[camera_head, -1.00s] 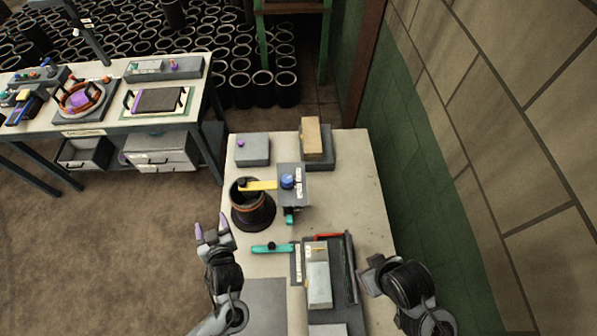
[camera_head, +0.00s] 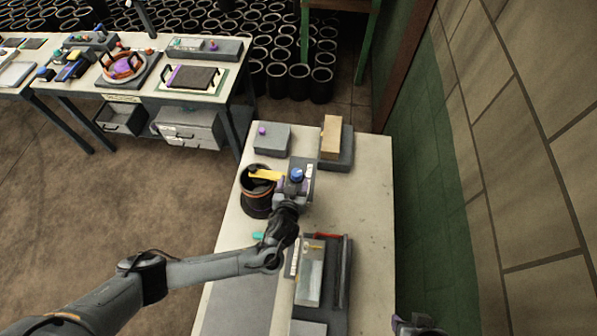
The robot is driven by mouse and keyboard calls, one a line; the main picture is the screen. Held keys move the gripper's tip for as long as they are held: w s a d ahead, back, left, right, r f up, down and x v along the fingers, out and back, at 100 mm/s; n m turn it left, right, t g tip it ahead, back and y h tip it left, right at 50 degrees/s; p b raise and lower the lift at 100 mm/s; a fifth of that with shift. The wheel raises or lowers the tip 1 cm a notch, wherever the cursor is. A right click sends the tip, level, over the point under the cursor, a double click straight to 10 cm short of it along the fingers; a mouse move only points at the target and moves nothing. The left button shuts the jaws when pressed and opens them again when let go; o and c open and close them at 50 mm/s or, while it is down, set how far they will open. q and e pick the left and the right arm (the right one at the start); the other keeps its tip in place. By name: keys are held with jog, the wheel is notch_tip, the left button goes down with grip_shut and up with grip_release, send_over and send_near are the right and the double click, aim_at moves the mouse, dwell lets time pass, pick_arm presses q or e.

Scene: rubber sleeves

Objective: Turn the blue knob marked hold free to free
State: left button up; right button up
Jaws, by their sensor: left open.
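The blue knob (camera_head: 296,174) sits on a small grey block (camera_head: 309,171) with a white label strip at its right side. The label's lettering is too small to read. My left gripper (camera_head: 292,188) is open at the knob's near side, its purple-tipped fingers spread to either side just below it. I cannot tell whether they touch the knob. The gripper and wrist hide the near part of the block. Part of my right gripper (camera_head: 415,326) shows at the bottom edge, away from the knob; its jaws are not clear.
A black sleeve (camera_head: 257,204) with a yellow bar (camera_head: 266,174) across its top stands left of the block. A grey box (camera_head: 271,138) and a tan block (camera_head: 331,138) stand behind. A grey fixture (camera_head: 343,275) lies in front. The bench's right side is clear.

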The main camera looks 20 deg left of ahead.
aim_at(296, 174)
pick_arm(q)
jog(key=shift+x, duration=3)
jog(key=shift+s, duration=0.1)
jog(key=c, duration=1)
jog(key=shift+o, duration=0.2)
